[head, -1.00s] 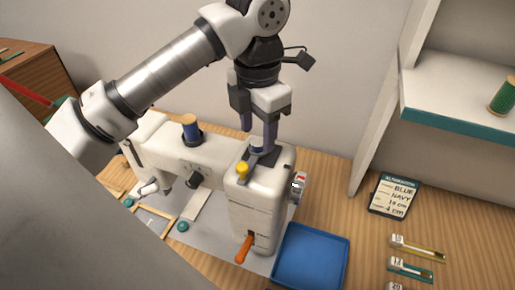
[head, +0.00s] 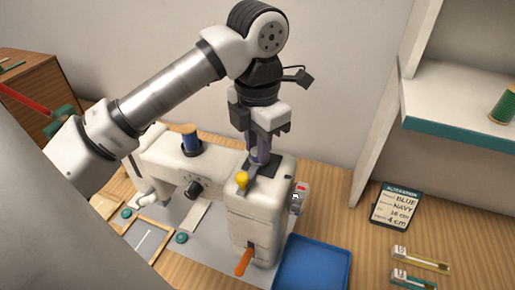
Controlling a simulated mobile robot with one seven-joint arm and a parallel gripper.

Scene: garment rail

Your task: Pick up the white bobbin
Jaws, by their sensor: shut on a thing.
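The white sewing machine (head: 262,215) stands on the table with a dark plate (head: 256,178) and a yellow knob (head: 241,180) on top of its right end. My gripper (head: 260,158) points down over this plate. Its fingers are shut close together on the white bobbin at the machine's top. The bobbin is mostly hidden by the fingers, and I cannot tell whether it is clear of the plate.
An orange lever (head: 243,262) sticks out in front. A blue tray (head: 312,265), an order card (head: 396,206) and a shelf (head: 455,135) with a green spool (head: 503,104) are to the right.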

